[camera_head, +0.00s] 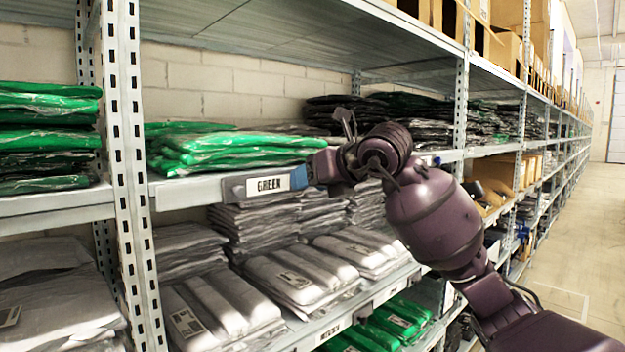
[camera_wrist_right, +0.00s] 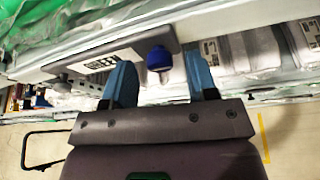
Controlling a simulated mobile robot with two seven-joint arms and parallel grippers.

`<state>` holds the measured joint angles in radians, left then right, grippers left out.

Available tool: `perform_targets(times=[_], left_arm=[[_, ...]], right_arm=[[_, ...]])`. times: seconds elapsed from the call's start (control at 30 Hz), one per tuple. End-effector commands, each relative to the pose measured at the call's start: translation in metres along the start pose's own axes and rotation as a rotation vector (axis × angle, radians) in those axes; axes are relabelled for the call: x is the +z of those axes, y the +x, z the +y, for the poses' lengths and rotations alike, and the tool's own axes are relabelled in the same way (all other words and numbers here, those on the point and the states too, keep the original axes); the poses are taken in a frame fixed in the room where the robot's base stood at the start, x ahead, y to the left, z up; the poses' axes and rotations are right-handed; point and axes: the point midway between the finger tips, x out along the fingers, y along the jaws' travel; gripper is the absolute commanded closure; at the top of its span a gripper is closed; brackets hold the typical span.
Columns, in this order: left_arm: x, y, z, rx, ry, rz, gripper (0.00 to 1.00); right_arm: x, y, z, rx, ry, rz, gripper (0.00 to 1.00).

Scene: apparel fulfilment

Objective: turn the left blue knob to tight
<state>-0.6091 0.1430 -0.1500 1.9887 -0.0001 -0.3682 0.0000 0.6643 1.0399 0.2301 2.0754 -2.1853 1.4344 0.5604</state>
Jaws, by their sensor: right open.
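My right gripper (camera_head: 324,165) is at the holder's right end in the head view. Its two blue fingers are open, with the blue knob in the gap between their tips; I cannot tell whether they touch it. My left gripper is not in view.
Green bagged garments (camera_head: 230,150) lie on the shelf above the holder. Grey bagged garments (camera_head: 300,275) fill the shelf below. A perforated metal upright (camera_head: 128,180) stands left of the holder. The aisle floor (camera_head: 575,240) at the right is clear.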

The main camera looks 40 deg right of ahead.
Motion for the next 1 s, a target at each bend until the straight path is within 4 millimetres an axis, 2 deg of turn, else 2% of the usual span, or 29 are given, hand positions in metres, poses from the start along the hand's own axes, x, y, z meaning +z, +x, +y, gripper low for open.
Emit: perform_targets(times=[0.07, 0.3, 0.4, 0.73, 1.0], left_arm=[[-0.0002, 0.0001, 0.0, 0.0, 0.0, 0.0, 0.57], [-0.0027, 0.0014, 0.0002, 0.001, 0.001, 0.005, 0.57], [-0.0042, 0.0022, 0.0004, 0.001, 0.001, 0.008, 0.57], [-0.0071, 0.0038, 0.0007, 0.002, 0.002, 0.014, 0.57], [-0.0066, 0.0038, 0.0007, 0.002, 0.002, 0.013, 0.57]], right_arm=[[0.0, -0.0001, 0.0, 0.0, 0.0, 0.0, 0.49], [-0.0001, -0.0003, 0.0, 0.0, 0.0, 0.0, 0.86], [-0.0001, -0.0003, -0.0001, 0.0, 0.001, 0.0, 0.96], [-0.0002, -0.0003, -0.0009, 0.022, 0.055, 0.0, 0.97], [-0.0005, -0.0001, -0.0023, 0.094, 0.227, 0.0, 0.97]])
